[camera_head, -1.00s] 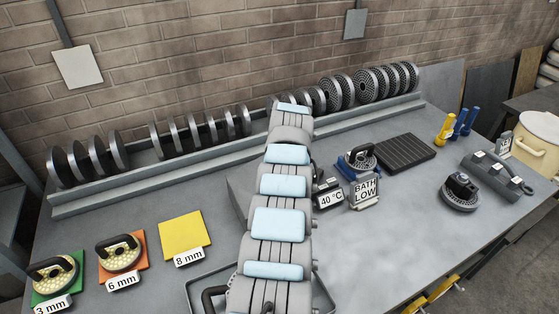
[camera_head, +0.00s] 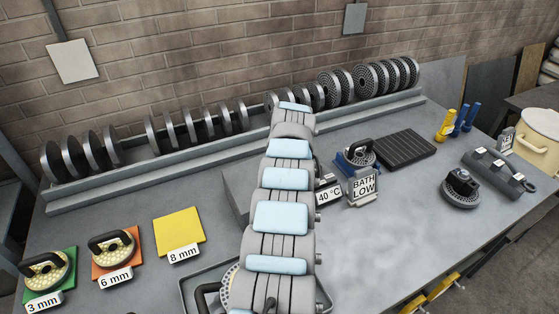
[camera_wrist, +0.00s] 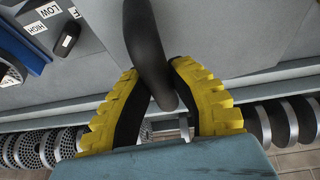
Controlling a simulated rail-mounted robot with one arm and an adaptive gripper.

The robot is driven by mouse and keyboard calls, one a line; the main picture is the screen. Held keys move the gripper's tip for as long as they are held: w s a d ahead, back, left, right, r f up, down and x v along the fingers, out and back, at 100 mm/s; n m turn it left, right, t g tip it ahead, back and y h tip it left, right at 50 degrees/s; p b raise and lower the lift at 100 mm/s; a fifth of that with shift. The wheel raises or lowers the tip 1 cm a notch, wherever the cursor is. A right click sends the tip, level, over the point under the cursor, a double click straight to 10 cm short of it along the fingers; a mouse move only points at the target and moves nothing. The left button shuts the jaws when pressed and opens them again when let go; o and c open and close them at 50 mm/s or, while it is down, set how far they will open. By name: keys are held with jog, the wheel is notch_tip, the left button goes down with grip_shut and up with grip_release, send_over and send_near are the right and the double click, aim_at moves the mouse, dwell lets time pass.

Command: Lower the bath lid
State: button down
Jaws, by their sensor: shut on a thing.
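My gripper (camera_wrist: 158,72), with ridged yellow fingers and black pads, is shut on a thick black curved handle (camera_wrist: 143,30) in the wrist view. This looks like the bath lid's handle. A broad grey surface (camera_wrist: 235,30) lies behind it; I cannot tell whether it is the lid. In the head view the grey bath (camera_head: 236,190) shows only in part, with a 40 °C label (camera_head: 328,194) at its right. My arm covers most of the bath, the lid and the gripper, so the lid's angle cannot be told.
A BATH LOW sign (camera_head: 364,186) and a handled disc on a blue base (camera_head: 355,158) stand right of the bath. A rack of discs (camera_head: 190,150) runs along the wall. A metal tray (camera_head: 188,292) lies in front. The right front table is clear.

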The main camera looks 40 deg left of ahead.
jog(key=shift+w+d+f+b, duration=0.1)
jog(key=shift+w+f+b, duration=0.1)
jog(key=shift+f+b, duration=0.3)
jog(key=shift+w+f+b, duration=0.15)
jog(key=shift+f+b, duration=0.1)
jog(key=shift+f, duration=0.35)
jog(key=c, duration=0.9)
grip_release()
jog(key=shift+w+d+r, duration=0.1)
jog(key=shift+r, duration=0.1)
jog(key=shift+d+r, duration=0.15)
jog(key=shift+r, duration=0.25)
jog(key=shift+v, duration=5.4)
